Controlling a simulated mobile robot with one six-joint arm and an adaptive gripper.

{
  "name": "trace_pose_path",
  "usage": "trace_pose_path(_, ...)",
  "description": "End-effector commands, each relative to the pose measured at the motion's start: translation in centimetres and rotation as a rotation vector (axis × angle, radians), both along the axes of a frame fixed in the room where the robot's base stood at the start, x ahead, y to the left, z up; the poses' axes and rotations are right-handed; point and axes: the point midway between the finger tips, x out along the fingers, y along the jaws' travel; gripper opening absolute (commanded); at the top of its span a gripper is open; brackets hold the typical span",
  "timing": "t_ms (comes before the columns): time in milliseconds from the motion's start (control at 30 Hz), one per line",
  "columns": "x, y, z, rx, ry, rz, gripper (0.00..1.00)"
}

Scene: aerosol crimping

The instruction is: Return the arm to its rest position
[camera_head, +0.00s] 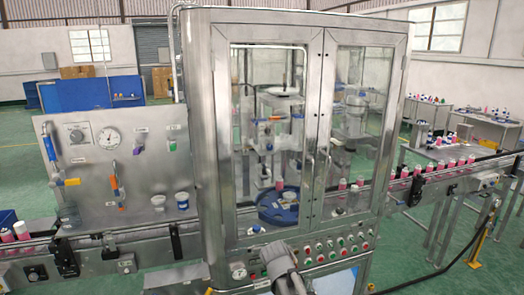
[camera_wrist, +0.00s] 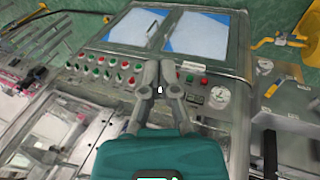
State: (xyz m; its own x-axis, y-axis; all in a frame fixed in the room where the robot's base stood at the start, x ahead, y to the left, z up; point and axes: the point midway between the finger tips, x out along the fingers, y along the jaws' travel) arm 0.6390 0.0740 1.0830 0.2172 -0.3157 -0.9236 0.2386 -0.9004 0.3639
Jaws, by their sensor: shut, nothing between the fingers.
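My gripper (camera_wrist: 160,68) shows in the wrist view with its two grey fingers shut and nothing held between them. Its teal body fills the bottom middle of that view. The fingers point toward the button panel (camera_wrist: 112,74) of the crimping machine; the gap between them and the panel is hard to judge. In the head view a grey part of my arm stands at the bottom middle, in front of the machine cabinet (camera_head: 222,120). The fingers cannot be made out there.
The cabinet's two glass doors (camera_head: 365,110) are closed. A conveyor with pink bottles (camera_head: 450,163) runs out to the right. A gauge panel (camera_head: 95,185) with valves and hoses stands on the left.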

Motion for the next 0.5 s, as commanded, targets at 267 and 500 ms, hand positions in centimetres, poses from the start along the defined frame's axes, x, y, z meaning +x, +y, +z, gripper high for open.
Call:
trace_pose_path(267,-6.2,-5.2,-3.6,0.197,0.108,-0.17,0.0)
trace_pose_path(500,-9.5,-7.2,-4.8,0.321,0.163,-0.262,0.0)
